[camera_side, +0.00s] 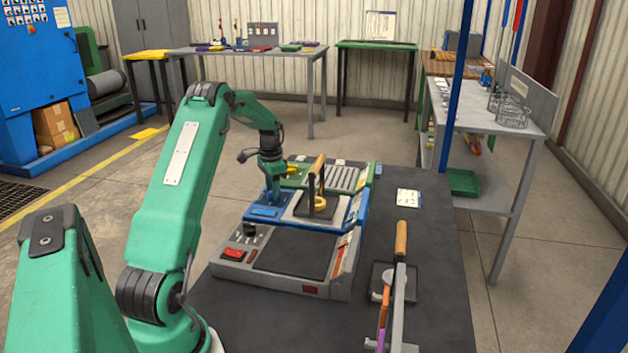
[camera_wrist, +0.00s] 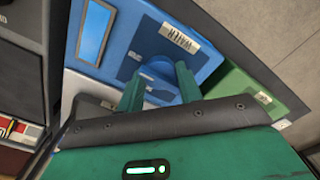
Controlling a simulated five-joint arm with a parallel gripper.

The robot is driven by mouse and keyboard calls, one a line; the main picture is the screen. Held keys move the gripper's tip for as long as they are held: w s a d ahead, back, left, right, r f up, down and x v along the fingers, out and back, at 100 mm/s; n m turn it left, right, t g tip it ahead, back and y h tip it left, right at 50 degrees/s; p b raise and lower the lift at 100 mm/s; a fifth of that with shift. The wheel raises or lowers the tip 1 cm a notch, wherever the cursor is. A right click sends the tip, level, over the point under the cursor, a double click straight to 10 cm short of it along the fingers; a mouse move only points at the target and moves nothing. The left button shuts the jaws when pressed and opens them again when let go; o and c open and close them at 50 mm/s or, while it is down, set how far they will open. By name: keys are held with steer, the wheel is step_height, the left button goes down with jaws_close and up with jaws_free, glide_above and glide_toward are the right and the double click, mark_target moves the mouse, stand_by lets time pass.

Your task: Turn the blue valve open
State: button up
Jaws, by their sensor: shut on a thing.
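The blue valve (camera_wrist: 157,69) shows in the wrist view as a round blue knob on a blue panel (camera_wrist: 205,58), beside a label reading WATER. My gripper (camera_wrist: 162,77) points down at the panel with one finger on either side of the knob, shut on it. In the side view my gripper (camera_side: 272,196) is low over the blue unit (camera_side: 263,212). The valve is hidden there behind the fingers. I cannot tell how far the valve is turned.
A grey unit (camera_side: 293,251) with a red button stands in front of the blue one, and a green unit (camera_side: 296,174) behind. A wooden-handled lever (camera_side: 317,166) rises close to the right of my gripper. Another wooden-handled tool (camera_side: 401,240) stands on the dark table's right.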

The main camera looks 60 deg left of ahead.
steer(key=o, duration=1)
steer(key=shift+r, duration=0.15)
steer(key=shift+r, duration=3.8)
